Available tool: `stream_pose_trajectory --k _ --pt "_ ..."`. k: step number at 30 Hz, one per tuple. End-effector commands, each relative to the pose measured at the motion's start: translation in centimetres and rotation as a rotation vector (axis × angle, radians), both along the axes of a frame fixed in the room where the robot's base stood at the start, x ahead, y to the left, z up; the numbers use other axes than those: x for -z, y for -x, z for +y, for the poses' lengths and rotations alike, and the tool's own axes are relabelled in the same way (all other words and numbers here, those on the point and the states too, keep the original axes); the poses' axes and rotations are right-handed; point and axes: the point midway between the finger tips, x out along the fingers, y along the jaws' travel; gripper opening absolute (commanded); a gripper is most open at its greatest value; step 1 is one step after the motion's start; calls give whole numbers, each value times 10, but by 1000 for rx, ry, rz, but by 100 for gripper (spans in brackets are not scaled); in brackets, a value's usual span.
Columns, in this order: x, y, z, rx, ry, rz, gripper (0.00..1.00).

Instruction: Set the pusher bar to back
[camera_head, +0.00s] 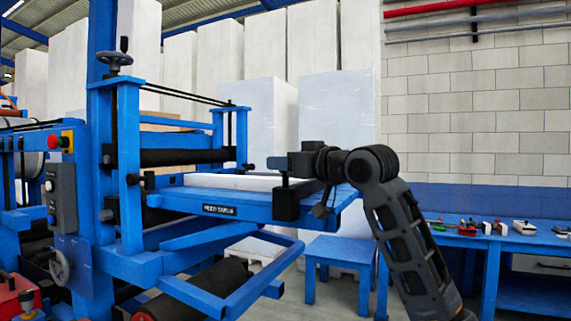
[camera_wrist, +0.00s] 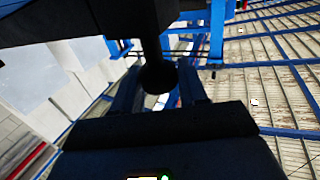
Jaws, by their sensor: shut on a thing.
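The blue feed table (camera_head: 225,210) of the machine reaches out to the right in the head view, with a white slab (camera_head: 230,182) lying on it. A dark block, which looks like the near end of the pusher bar (camera_head: 286,206), sits at the table's front edge near its right end. My gripper (camera_head: 284,163) is right above it, coming from the right, shut on the bar's handle. In the wrist view, a dark post with a round knob (camera_wrist: 159,78) stands between my two fingers (camera_wrist: 158,92). My gripper and arm hide much of the bar in the head view.
Dark rollers (camera_head: 185,157) and a blue frame with a handwheel (camera_head: 115,58) stand left of the table. A control box (camera_head: 62,198) is at far left. A blue stool (camera_head: 338,252) and a workbench (camera_head: 500,245) with small tools stand at right. Tall white blocks stand behind.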

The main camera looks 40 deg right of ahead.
Motion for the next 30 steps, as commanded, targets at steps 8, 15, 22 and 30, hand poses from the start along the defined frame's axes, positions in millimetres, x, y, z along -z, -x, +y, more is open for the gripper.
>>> stream_pose_trajectory --k 8,15,22,30 --pt "0 2 -1 1 -1 0 0" --pt "1 48 -19 4 -4 -1 0" --pt "1 82 -31 2 -1 1 0" --pt "1 86 -32 2 -1 3 0"
